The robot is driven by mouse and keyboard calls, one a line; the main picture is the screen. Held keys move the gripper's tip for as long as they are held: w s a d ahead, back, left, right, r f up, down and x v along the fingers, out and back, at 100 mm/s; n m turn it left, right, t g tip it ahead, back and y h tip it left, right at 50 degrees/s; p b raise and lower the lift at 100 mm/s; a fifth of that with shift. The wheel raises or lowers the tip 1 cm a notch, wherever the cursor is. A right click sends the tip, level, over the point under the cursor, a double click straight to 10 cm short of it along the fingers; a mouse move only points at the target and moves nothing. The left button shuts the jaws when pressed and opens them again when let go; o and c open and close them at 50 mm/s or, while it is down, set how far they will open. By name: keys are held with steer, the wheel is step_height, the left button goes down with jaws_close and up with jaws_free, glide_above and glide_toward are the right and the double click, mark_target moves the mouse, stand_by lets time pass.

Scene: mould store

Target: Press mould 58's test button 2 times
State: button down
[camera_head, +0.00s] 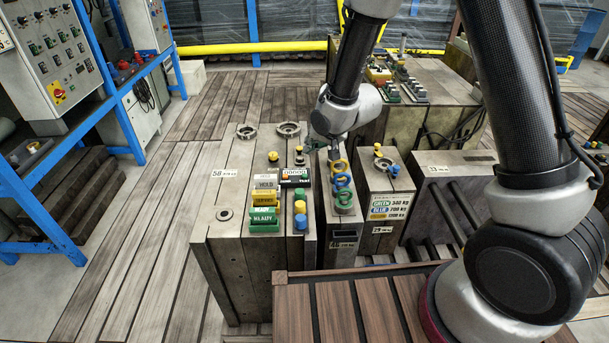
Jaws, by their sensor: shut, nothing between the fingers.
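Mould 58 (225,250) is a grey-brown steel block in the middle of the view, with a white label (222,172) reading 58 on its top. On it sits a small dark counter box (294,179) with a digit display and TEST lettering; an orange spot shows at its left end. I cannot tell for certain which part is the test button. My gripper (312,147) is above the back right of mould 58, behind and right of the counter box. Its fingers are small and partly hidden by my wrist; it looks shut and empty. No contact with the box is visible.
Mould 58 also carries coloured sign plates (264,207), a yellow knob (273,156), a blue knob (300,222) and lifting rings (288,129). A narrow mould with coloured rings (342,183) stands close right. A blue-framed bench (112,95) is left. The floor left is clear.

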steer(key=shift+w+a+r+m+t+y, duration=0.4)
steer(key=shift+w+a+r+m, duration=0.1)
steer(key=shift+w+r, duration=0.15)
glide_above(307, 176)
steer(key=w, duration=0.1)
steer(key=shift+d+f, duration=0.1)
steer(key=shift+f, duration=4.25)
steer(key=shift+f, duration=0.1)
steer(key=shift+f, duration=0.3)
steer(key=shift+f, duration=0.45)
steer(key=shift+r, duration=0.9)
